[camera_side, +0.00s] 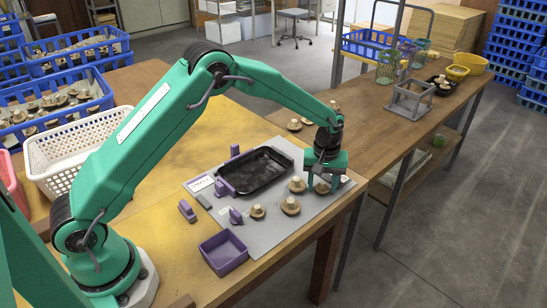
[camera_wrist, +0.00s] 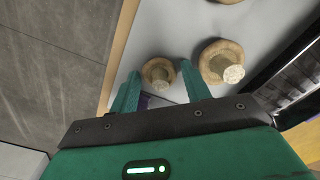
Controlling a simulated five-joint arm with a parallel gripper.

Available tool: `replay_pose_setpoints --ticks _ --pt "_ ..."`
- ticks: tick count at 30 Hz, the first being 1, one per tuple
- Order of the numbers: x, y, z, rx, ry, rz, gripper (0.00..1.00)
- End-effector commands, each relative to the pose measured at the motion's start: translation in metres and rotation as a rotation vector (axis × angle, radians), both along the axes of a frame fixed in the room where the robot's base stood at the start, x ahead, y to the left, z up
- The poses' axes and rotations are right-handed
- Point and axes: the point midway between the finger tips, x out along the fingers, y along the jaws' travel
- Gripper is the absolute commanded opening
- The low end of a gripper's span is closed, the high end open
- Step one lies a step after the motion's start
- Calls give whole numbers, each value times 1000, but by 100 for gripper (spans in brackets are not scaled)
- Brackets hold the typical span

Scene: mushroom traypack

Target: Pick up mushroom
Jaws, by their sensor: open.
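Several tan mushrooms with pale stems stand stem-up on the grey mat (camera_side: 268,228). One mushroom (camera_side: 322,188) is just under my gripper (camera_side: 322,180) near the mat's right end. Others are a mushroom (camera_side: 297,185) to its left, a mushroom (camera_side: 290,206) and a smaller mushroom (camera_side: 257,212) nearer the front. In the wrist view my gripper (camera_wrist: 159,68) is open, with a mushroom (camera_wrist: 158,73) showing between its fingertips; I cannot tell the contact. A larger mushroom (camera_wrist: 223,61) stands right of the right finger. The black tray (camera_side: 290,159) looks empty.
A purple bin (camera_side: 223,252) and small purple blocks (camera_side: 187,211) lie at the front left. More mushrooms (camera_side: 294,125) lie beyond the mat. A white basket (camera_side: 75,152) and blue crates (camera_side: 55,105) stand left. A grey frame (camera_side: 411,100) stands on the far bench.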

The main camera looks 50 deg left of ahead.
Motion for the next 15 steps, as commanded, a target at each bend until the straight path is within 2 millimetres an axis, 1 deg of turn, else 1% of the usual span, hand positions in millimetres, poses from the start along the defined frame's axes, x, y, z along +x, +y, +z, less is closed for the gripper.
replay_pose_setpoints --ticks 10,11,13,14,15 --pt "0 0 0 0 0 0 47" --pt "0 0 0 0 0 0 43" --pt "0 0 0 0 0 0 30" --pt "0 0 0 0 0 0 27" --pt "0 0 0 0 0 0 27"
